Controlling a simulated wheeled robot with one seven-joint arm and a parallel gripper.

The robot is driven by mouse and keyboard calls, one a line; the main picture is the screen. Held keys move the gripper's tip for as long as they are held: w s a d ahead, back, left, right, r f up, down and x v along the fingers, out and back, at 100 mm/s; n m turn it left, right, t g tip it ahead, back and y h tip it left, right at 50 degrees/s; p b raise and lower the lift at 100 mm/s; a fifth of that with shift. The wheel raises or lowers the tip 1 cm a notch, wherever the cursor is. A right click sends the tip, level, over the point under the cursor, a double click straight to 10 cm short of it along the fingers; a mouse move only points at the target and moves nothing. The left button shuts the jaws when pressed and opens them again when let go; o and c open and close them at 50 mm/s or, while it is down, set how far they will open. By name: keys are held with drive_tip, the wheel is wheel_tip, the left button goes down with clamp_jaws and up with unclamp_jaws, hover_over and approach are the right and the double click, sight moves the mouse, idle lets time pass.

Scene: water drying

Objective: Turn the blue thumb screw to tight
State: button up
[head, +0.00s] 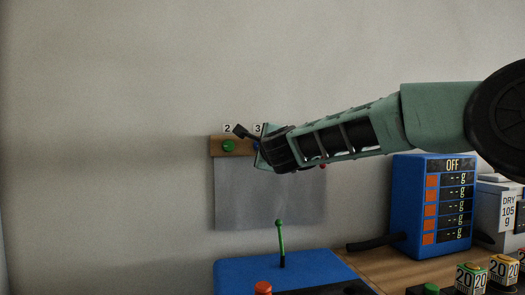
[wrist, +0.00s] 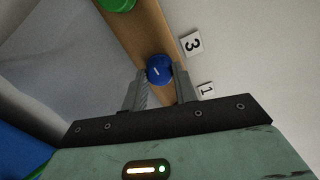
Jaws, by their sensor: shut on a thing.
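The blue thumb screw (wrist: 159,69) sits on a wooden strip, with a short white mark on its face. My gripper (wrist: 160,78) has one finger on each side of the screw and is shut on it. In the head view my gripper (head: 262,151) reaches the wooden strip (head: 243,146) from the right. How tight the screw is cannot be told.
A green screw (head: 228,146) is to the left on the strip and a red one (head: 323,166) to the right. A grey sheet (head: 270,200) hangs below. A green lever (head: 281,240) on a blue box and a blue display unit (head: 434,207) stand lower down.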

drive_tip(key=shift+f, duration=0.1)
idle(0.5)
drive_tip(key=o, duration=1)
drive_tip(key=shift+s, duration=0.1)
drive_tip(key=b+v, duration=0.2)
drive_tip(key=v, duration=1.5)
drive_tip(key=shift+s, duration=0.15)
